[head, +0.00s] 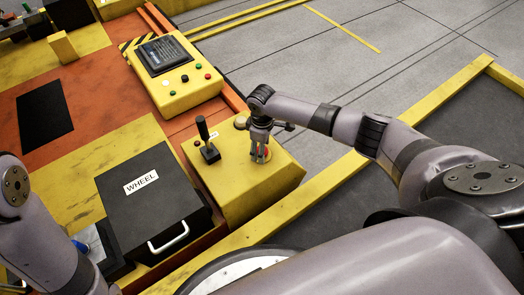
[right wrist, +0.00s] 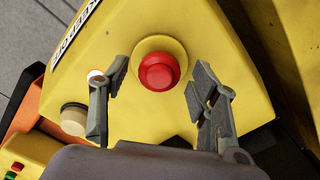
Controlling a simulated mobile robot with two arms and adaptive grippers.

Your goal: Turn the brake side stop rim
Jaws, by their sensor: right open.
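A red round stop button (right wrist: 160,72) with a yellow rim (right wrist: 160,43) around its base stands on the yellow console (head: 235,197). My right gripper (right wrist: 157,82) is open, one finger to either side of the button in the right wrist view. Both fingers look apart from the button and rim. In the head view the right gripper (head: 261,150) points down over the button and hides most of it. My left arm comes in at the left edge; its gripper is outside the picture.
A black joystick (head: 207,143) stands left of the right gripper. A cream knob (right wrist: 74,118) is near the left finger. A black box labelled WHEEL (head: 150,205) and a yellow control panel (head: 185,93) are close. Grey floor lies beyond.

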